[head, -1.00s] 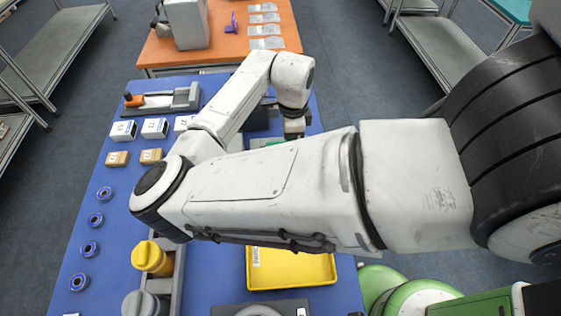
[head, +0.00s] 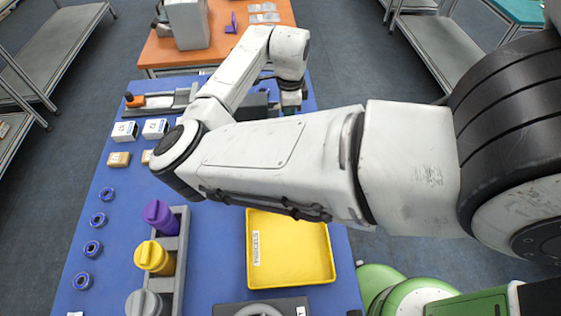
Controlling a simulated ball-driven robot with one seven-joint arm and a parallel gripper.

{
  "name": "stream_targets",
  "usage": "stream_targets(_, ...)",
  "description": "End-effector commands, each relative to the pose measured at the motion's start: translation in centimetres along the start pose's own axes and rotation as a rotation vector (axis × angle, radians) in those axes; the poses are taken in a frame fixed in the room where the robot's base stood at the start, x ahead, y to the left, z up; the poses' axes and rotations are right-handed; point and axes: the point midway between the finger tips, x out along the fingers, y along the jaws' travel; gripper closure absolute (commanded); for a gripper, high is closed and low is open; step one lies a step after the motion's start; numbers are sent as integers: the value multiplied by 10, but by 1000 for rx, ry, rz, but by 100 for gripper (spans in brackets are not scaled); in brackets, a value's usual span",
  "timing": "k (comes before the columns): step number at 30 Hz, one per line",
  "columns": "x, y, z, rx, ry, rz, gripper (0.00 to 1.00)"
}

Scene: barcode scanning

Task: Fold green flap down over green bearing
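I see neither the green flap nor the green bearing; my arm covers the middle of the blue table (head: 222,260). My gripper (head: 291,105) is at the far right part of the table, just beyond my forearm. Only its upper part shows below my wrist. Its fingertips are hidden or too small to make out, so I cannot tell whether it holds anything. A dark block (head: 254,106) stands left of my gripper, partly behind my arm.
A yellow tray (head: 318,273) lies near the front right. A grey rack (head: 181,254) holds purple, yellow and grey containers. Several blue-rimmed rings (head: 97,220) line the left side. Small boxes (head: 124,131) and a grey fixture (head: 182,98) with an orange knob stand farther back.

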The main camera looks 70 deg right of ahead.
Motion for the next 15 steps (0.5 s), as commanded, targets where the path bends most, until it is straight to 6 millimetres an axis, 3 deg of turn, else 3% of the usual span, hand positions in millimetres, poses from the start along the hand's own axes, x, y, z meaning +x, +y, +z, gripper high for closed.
stream_targets(5, -3, -3, 0, 0, 0, 0, 100)
stream_targets(15, -32, -3, 0, 1, 0, -1, 100)
